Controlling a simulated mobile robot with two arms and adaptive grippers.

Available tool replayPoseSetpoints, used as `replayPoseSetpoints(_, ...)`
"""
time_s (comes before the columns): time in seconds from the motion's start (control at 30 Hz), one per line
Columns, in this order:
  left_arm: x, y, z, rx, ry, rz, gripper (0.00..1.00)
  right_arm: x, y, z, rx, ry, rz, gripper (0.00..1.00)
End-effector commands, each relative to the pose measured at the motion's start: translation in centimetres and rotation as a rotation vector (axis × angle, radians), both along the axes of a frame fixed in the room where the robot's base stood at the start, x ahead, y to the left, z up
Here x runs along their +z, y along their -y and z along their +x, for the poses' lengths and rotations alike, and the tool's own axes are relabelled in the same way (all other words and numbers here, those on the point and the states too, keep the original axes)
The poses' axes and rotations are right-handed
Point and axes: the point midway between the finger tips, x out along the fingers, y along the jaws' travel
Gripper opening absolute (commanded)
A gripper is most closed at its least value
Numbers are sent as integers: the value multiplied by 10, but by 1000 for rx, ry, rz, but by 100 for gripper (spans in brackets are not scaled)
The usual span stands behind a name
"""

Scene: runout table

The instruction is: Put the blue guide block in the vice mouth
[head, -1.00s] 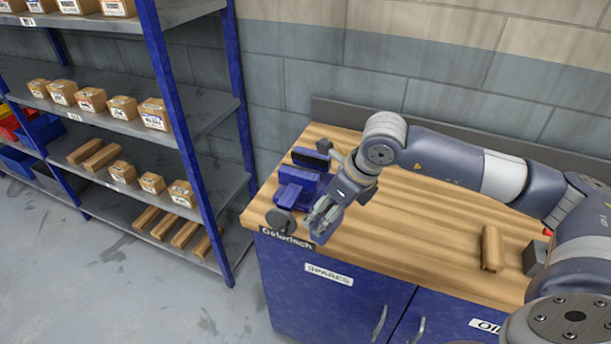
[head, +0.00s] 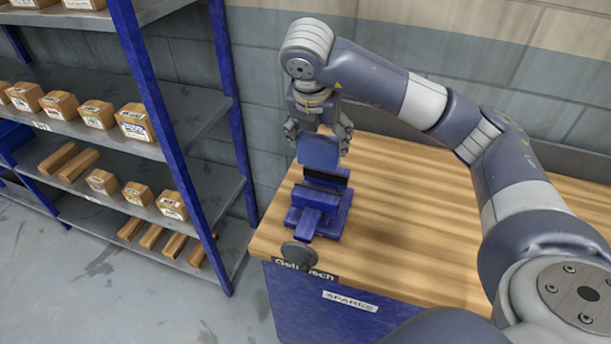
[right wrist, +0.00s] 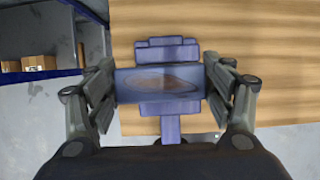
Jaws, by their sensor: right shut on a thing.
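The blue guide block (head: 318,153) is a flat blue piece held upright between the fingers of my right gripper (head: 319,135). The blue vice (head: 310,222) stands at the left end of the wooden bench, with dark jaw faces around its mouth (head: 325,182). The block is just above the mouth; its lower edge is close to the jaws, and I cannot tell whether it touches. In the right wrist view, the block (right wrist: 160,82) spans between both fingers and covers the middle of the vice (right wrist: 166,51). My left gripper is out of view.
The wooden bench top (head: 430,220) is clear to the right of the vice. A round dark vice handle (head: 299,255) sticks out at the front edge. A blue-posted shelf rack (head: 150,80) with boxes stands at the left. A block wall is behind the bench.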

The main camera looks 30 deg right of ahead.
Motion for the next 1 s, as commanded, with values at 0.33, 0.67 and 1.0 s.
replayPoseSetpoints(0.33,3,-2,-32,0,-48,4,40,-43,1,-2,-8,-4,-1,29)
replayPoseSetpoints(0.67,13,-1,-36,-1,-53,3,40,-76,1,-2,-7,-2,-1,29)
replayPoseSetpoints(1.0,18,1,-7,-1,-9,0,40,-97,1,-2,-7,3,-1,29)
